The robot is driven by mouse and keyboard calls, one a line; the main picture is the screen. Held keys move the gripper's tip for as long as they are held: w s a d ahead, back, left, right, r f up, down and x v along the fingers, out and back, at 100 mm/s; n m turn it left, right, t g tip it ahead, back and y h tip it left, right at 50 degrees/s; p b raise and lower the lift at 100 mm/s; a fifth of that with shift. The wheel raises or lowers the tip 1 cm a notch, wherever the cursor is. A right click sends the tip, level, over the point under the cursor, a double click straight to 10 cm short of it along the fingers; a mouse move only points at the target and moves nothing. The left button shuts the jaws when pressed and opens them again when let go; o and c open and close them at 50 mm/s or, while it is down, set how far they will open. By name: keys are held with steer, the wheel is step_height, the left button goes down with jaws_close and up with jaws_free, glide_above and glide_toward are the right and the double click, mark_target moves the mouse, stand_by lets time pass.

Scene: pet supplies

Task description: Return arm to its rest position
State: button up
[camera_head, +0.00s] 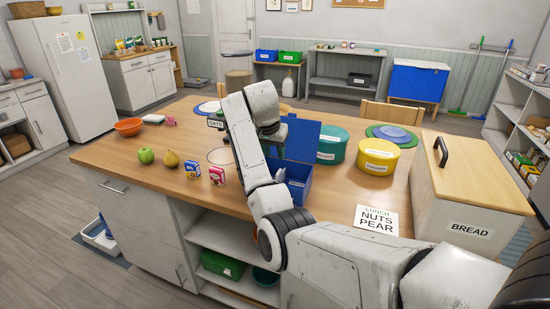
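My white arm (252,150) comes in from the lower right, reaches over the table (150,165), and bends upward and then down at its far end. My gripper (275,151) hangs at that end, beside the raised lid of a blue lunch box (298,187). An arm link hides most of it. I cannot tell whether its fingers are open or shut, or whether they hold anything.
Green (333,142) and yellow (378,157) tins, a bread box (468,196) and a sign (377,219) are on the right.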

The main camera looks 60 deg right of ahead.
stand_by(0.6)
steer(key=s+a+f+n+y, duration=0.1)
steer(key=s+a+f+n, duration=0.25)
steer(key=a+f, duration=0.7)
steer(key=s+a+f+n, duration=0.2)
steer(key=a+f+n, duration=0.2)
steer(key=a+f, duration=0.6)
steer(key=s+a+f+n+y, duration=0.3)
steer(key=s+a+n, duration=0.5)
steer(key=s+a, duration=1.1)
steer(key=shift+a+f+n+t, duration=0.3)
steer(key=shift+a+f+n, duration=0.05)
steer(key=shift+a+f, duration=0.1)
